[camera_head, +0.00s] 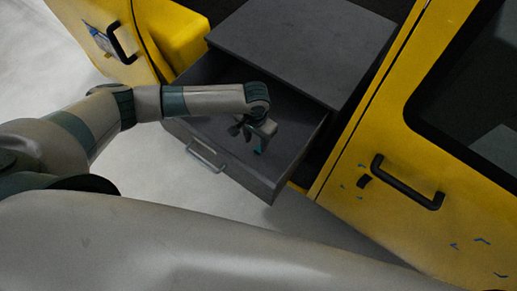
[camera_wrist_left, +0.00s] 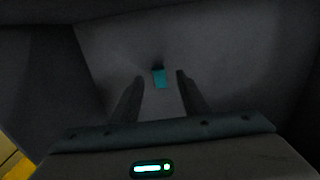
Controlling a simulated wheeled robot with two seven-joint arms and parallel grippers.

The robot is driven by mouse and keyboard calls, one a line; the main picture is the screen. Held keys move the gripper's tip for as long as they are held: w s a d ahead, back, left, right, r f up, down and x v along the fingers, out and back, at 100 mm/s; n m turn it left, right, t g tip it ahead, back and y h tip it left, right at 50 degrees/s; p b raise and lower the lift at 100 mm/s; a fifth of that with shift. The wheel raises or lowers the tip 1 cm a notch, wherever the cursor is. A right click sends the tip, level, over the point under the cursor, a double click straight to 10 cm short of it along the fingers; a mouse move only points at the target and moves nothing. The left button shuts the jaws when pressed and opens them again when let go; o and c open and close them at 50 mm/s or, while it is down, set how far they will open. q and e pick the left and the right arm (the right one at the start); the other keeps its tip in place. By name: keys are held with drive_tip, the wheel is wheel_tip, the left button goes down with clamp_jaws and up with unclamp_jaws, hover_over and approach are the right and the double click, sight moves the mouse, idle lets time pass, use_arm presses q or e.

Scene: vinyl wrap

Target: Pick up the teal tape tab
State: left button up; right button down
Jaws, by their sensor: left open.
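The teal tape tab (camera_wrist_left: 159,78) lies on a dark grey surface in the left wrist view, just beyond and between the fingertips. In the head view a small teal patch (camera_head: 259,150) shows by the fingers inside the drawer; I cannot tell whether it is the tab or part of the gripper. My left gripper (camera_head: 252,136) reaches down into the open grey drawer (camera_head: 262,183). It also shows in the left wrist view (camera_wrist_left: 160,77), with two dark fingers apart and nothing held between them. My right gripper is not in view.
The drawer's front with its metal handle (camera_head: 207,158) and its side walls surround the gripper. A grey panel (camera_head: 302,45) lies above the drawer's back. A yellow door (camera_head: 400,200) with a black handle (camera_head: 408,184) stands to the right. Pale floor lies at left.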

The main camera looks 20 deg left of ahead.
sight(257, 150)
use_arm(q)
drive_tip(key=shift+f+p, duration=0.45)
drive_tip(key=shift+f, duration=0.05)
wheel_tip(257, 150, down, 3)
drive_tip(key=shift+d+r+p, duration=0.1)
drive_tip(key=shift+d+p, duration=0.05)
drive_tip(key=shift+p, duration=0.3)
drive_tip(key=shift+f, duration=0.7)
drive_tip(key=shift+c, duration=0.2)
clamp_jaws()
